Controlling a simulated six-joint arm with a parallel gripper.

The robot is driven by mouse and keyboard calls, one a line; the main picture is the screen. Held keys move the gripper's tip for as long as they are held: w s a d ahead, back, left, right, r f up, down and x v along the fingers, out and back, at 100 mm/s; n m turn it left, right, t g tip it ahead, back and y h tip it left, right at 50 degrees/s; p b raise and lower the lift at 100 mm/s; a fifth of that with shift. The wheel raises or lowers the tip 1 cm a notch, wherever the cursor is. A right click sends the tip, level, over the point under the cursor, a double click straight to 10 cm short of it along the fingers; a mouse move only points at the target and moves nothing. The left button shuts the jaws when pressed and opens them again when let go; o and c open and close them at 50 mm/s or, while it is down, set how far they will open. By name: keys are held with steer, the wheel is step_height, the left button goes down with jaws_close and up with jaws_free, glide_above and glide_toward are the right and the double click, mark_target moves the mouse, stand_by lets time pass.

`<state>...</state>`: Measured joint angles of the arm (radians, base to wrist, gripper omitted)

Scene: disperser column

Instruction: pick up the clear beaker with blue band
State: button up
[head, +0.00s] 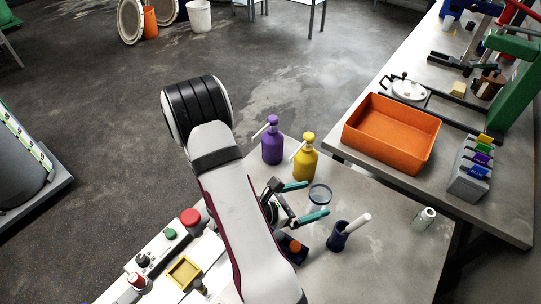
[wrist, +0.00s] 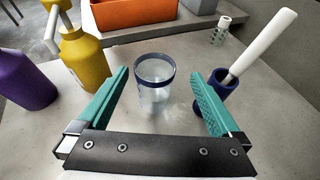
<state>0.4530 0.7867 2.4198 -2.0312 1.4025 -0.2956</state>
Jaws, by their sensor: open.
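The clear beaker with blue band (head: 319,197) stands upright on the grey table, to the right of the yellow bottle. In the wrist view the beaker (wrist: 154,82) is centred ahead, its dark blue band around the rim. My gripper (head: 308,200) is open, its two green fingers apart. In the wrist view my gripper (wrist: 158,90) has one finger to the left of the beaker and one to the right, with a visible gap on both sides. The beaker looks empty and is not held.
A yellow bottle (head: 304,158) and a purple bottle (head: 272,141) stand close behind on the left.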

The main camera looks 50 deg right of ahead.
mark_target(327, 194)
steer(key=shift+n, duration=0.3)
steer(key=x, duration=0.8)
steer(key=shift+w+f, duration=0.35)
steer(key=shift+w, duration=0.1)
steer(key=c, duration=1.6)
